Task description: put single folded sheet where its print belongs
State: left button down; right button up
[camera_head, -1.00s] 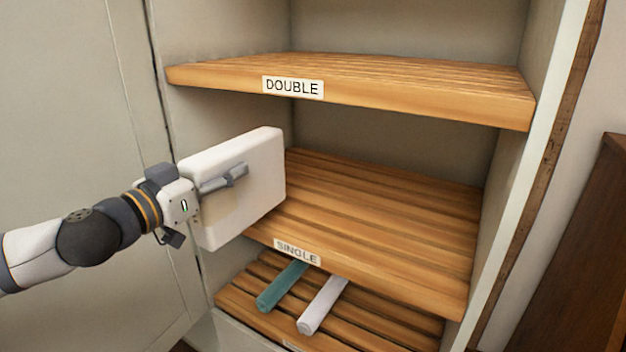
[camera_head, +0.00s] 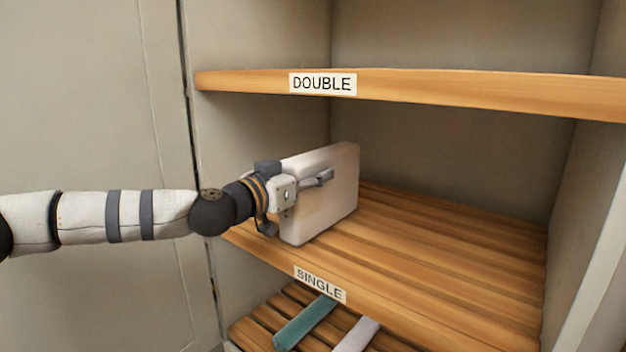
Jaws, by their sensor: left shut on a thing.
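The folded sheet (camera_head: 325,205) is a pale, block-shaped bundle held upright on its edge. My left gripper (camera_head: 305,183) is shut on it; one grey finger lies across its near face and the other finger is mostly hidden. The sheet is over the left part of the shelf labelled SINGLE (camera_head: 450,255), close to its boards; I cannot tell whether it touches them. The SINGLE label (camera_head: 320,284) is on that shelf's front edge. The shelf labelled DOUBLE (camera_head: 470,92) is above, with its label (camera_head: 322,83) on the front edge. My right gripper is out of view.
The cupboard's left wall (camera_head: 258,125) is close to the sheet. The right part of the SINGLE shelf is bare. A pale door panel (camera_head: 85,110) stands at the left.

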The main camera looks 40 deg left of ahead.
pick_arm(q)
jog(key=c, duration=0.8)
grip_release()
jog(key=shift+r, duration=0.2)
jog(key=s+p, duration=0.1)
jog(key=s, duration=0.3)
jog(key=s+p, duration=0.1)
jog(key=s, duration=0.3)
jog(key=s+a+p, duration=0.1)
jog(key=s, duration=0.3)
jog(key=shift+f+p, duration=0.1)
jog(key=shift+p, duration=0.25)
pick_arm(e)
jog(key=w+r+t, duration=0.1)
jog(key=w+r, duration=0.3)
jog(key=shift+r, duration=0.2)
